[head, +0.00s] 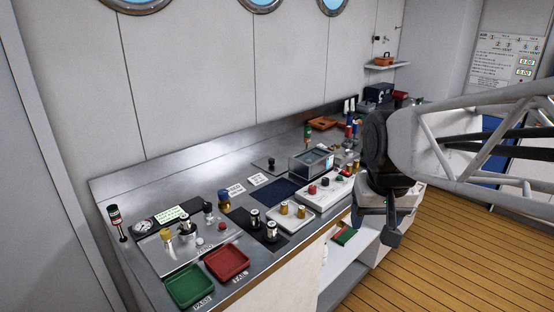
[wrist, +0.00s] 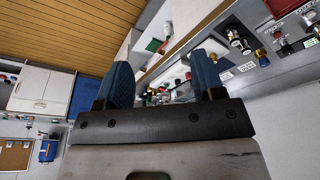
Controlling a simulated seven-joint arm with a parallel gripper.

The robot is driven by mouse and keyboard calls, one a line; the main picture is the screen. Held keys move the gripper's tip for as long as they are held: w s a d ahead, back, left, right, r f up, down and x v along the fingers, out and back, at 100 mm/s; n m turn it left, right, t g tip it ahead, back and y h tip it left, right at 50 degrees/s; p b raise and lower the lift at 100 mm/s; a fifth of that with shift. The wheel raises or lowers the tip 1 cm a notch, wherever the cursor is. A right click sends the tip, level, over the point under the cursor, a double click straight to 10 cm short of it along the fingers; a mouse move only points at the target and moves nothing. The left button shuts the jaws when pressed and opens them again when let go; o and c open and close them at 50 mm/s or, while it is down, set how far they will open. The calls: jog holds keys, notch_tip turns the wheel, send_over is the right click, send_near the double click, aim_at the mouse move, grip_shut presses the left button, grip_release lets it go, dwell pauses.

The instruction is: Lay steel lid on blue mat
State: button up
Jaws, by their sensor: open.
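A dark blue mat (head: 278,191) lies flat and bare on the steel bench, left of the white panel with red and black knobs. A flat steel piece with a black knob (head: 271,162), which looks like the steel lid, lies on the bench behind the mat; its edges blend into the steel. My gripper (head: 392,225) hangs beyond the bench's front edge, to the right of both and apart from them. In the wrist view its two blue fingers (wrist: 162,82) are spread with nothing between them. I cannot make out the lid or mat clearly in the wrist view.
A glass-topped box (head: 311,163) stands just right of the lid. Green (head: 190,287) and red (head: 227,262) trays sit at the front left. Knobs, valves and labels crowd the bench. An orange tray (head: 322,123) lies at the back. The wooden floor (head: 440,240) is clear.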

jog(key=w+a+r, duration=0.1)
jog(key=w+r, duration=0.1)
jog(key=w, duration=0.7)
jog(key=w+a+r, duration=0.2)
jog(key=w, duration=0.8)
send_over(272, 159)
jog(key=s, duration=0.2)
jog(key=s+f+x, duration=0.1)
jog(key=s+x, duration=0.2)
jog(key=x, duration=0.8)
jog(key=s+x, duration=0.2)
jog(key=x, duration=0.8)
jog(key=shift+s+a+f, duration=0.2)
jog(key=shift+s+a, duration=0.1)
jog(key=shift+a, duration=0.05)
jog(key=shift+f, duration=0.15)
jog(key=shift+x, duration=1.15)
jog(key=shift+w+f, duration=0.15)
